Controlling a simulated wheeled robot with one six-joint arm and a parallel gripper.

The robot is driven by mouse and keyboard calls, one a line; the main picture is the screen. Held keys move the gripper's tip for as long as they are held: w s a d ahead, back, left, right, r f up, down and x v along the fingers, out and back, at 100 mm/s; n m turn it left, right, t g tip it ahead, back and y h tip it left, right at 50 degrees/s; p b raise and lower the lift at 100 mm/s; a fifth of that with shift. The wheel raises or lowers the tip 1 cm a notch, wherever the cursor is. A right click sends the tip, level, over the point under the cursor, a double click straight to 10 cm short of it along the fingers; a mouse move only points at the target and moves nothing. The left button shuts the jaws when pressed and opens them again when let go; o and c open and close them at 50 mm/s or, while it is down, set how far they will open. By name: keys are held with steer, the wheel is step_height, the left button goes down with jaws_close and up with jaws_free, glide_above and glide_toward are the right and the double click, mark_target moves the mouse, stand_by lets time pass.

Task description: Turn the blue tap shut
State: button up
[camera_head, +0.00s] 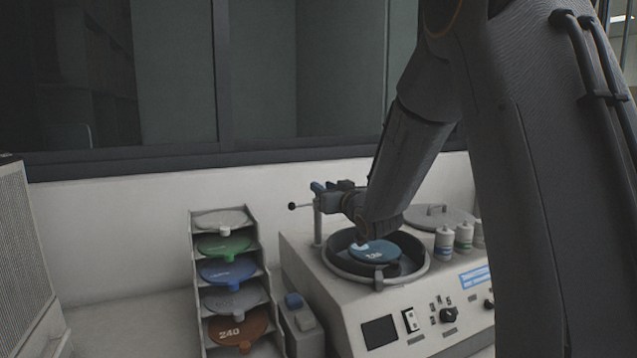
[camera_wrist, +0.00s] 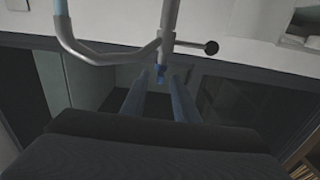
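The blue tap (camera_wrist: 161,74) is a small blue piece on the grey metal pipe (camera_wrist: 166,25) in the wrist view. My gripper (camera_wrist: 160,80) is open, with one bluish finger on each side of the tap. A gap shows between the tap and each finger; I cannot tell how deep the tap sits between them. In the head view my gripper (camera_head: 328,189) is at the top of the upright post (camera_head: 318,222) at the machine's back left. Small blue parts show there, but tap and fingertips cannot be told apart.
A thin lever with a black ball (camera_wrist: 211,47) sticks out beside the tap. Below my wrist is the machine's round bowl (camera_head: 342,262) with a blue disc (camera_head: 374,252). A rack (camera_head: 199,290) of coloured discs stands left. Several small bottles (camera_head: 444,243) stand right.

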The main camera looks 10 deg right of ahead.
steer(key=shift+p+x, duration=0.7)
steer(key=shift+x, duration=1.55)
jaws_close()
